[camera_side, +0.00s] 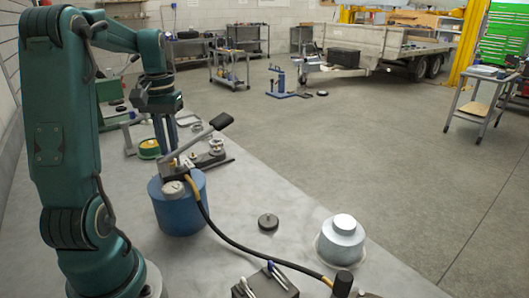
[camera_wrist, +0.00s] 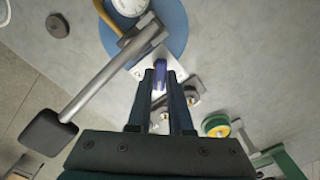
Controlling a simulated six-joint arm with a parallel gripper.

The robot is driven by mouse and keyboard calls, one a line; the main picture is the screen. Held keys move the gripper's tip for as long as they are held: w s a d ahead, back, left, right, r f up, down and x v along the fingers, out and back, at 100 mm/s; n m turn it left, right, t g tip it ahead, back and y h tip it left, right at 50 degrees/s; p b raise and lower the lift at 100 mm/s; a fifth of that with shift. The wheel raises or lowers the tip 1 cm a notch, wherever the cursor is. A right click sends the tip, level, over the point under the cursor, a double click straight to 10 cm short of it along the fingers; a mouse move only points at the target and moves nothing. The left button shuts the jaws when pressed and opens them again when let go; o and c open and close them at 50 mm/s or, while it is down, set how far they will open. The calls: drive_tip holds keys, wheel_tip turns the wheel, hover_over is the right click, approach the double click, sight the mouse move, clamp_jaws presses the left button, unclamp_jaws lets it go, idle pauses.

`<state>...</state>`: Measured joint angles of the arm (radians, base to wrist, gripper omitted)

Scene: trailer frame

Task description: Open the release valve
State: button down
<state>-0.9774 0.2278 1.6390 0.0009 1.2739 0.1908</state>
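A blue cylindrical hand pump (camera_side: 180,205) stands on the bench, with a long grey lever (camera_side: 198,143) ending in a black grip. A round white gauge (camera_wrist: 128,5) sits on its top at the upper edge of the wrist view. My gripper (camera_side: 166,150) points down just behind the pump's top and lever. In the wrist view, my gripper's fingers (camera_wrist: 161,70) are parallel with a gap between them. A small blue part (camera_wrist: 160,74) above a pale plate shows in that gap; it may be the release valve. I cannot tell whether the fingers touch it.
A black hose (camera_side: 235,240) runs from the pump to the bench front. A grey cylinder (camera_side: 341,244), a small black disc (camera_side: 268,222) and a dark tool block (camera_side: 266,285) stand on the right. Brass-and-steel fittings (camera_side: 215,150) and a green-yellow roll (camera_side: 149,149) lie behind the pump.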

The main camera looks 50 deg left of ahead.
drive_tip(key=shift+m, duration=0.3)
drive_tip(key=m, duration=0.3)
drive_tip(key=shift+m, duration=2.6)
drive_tip(key=c, duration=0.8)
unclamp_jaws()
drive_tip(key=shift+r, duration=2.6)
